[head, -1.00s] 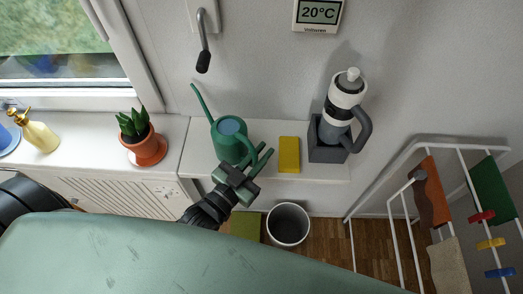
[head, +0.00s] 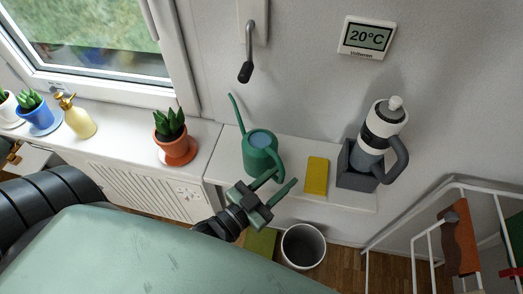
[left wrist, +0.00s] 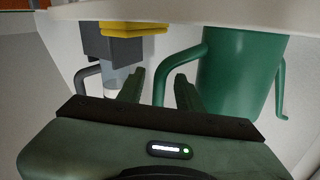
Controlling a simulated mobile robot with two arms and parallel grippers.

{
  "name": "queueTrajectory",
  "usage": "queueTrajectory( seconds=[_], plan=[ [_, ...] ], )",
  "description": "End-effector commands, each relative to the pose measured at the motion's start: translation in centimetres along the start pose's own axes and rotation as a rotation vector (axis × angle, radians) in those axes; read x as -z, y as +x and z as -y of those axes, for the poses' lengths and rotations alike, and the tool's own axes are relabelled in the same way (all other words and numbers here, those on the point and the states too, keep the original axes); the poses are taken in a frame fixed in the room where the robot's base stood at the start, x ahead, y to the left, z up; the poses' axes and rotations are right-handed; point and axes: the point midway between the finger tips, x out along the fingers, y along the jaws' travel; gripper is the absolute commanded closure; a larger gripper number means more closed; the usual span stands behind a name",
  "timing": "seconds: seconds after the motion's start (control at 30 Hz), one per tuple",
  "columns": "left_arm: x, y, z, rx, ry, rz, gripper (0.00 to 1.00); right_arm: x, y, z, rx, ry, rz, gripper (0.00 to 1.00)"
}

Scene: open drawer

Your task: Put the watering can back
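The green watering can (head: 262,160) stands upright on the white ledge below the wall, its long spout pointing up and left. Its curved handle is on the side facing the yellow block. My left gripper (head: 275,184) is just in front of the can, beside the handle, with its two fingers apart. In the left wrist view, which is upside down, the can (left wrist: 238,75) is at the right and its handle (left wrist: 171,65) reaches toward the space between my fingertips (left wrist: 158,88). No grip on the handle shows. My right gripper is not in view.
A yellow block (head: 316,176) and a dark grey holder (head: 352,178) with a white and grey handled bottle (head: 380,130) stand right of the can. A potted plant (head: 174,150) is on the sill. A bin (head: 303,247) and a white rack (head: 415,222) are below.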

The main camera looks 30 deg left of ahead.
Motion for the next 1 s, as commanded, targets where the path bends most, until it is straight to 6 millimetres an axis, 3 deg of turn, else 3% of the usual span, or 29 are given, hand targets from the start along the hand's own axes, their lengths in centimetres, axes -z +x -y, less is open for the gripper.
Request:
queueTrajectory(
  seconds=[0.2,0.4,0.77,0.87,0.97,1.0],
  plan=[
    [-0.5,-5.1,-0.1,-0.001,-0.001,0.006,0.64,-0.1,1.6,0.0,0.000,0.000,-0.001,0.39],
    [-0.3,-8.0,-0.1,0.000,-0.001,0.004,0.64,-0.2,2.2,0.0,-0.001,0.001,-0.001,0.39],
    [-0.1,-8.8,0.0,0.000,0.000,0.002,0.64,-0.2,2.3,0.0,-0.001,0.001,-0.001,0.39],
    [-2.0,-8.8,0.0,0.002,-0.002,0.037,0.64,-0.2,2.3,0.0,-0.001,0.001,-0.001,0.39],
    [-7.5,-9.0,-0.1,0.006,-0.008,0.146,0.64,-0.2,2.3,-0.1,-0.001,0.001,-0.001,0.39],
    [-10.8,-9.2,-0.2,0.008,-0.013,0.211,0.64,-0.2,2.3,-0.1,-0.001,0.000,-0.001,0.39]
  ],
)
